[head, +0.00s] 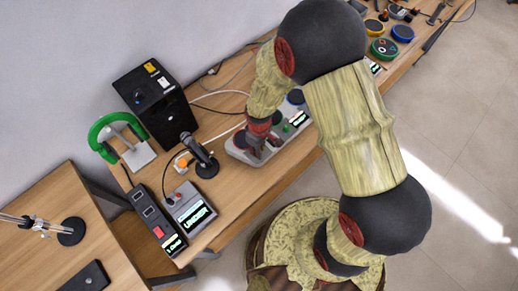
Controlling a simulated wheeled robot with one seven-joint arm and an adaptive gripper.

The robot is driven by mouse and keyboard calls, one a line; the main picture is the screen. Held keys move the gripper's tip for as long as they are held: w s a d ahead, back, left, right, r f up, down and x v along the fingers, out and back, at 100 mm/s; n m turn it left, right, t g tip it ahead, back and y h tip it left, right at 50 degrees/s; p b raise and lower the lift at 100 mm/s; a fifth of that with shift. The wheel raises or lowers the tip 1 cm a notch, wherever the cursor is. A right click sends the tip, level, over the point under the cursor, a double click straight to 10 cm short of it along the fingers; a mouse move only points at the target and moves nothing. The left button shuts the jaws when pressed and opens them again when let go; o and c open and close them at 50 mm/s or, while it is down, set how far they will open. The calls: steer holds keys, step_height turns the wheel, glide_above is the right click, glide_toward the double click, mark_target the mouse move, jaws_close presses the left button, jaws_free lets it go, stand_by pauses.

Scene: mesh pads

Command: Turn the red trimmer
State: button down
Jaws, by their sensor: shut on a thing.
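A grey control panel (240,152) lies on the wooden bench, with a lit green display and a few dark and green knobs. My gripper (258,150) reaches down from above onto the left part of this panel. It is shut on a small part there, which I take to be the red trimmer. The fingers hide that trimmer, so its turned angle cannot be read.
A microphone on a stand (196,150) and a grey box with a lit display (190,211) stand left of the panel. A black box (155,98) and green headphones on a stand (121,136) are farther back. Cables run behind the panel. Bare bench (235,205) lies in front.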

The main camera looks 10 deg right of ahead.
steer(key=shift+n, duration=0.6)
steer(key=c, duration=1.7)
jaws_free()
step_height(320, 180, up, 12)
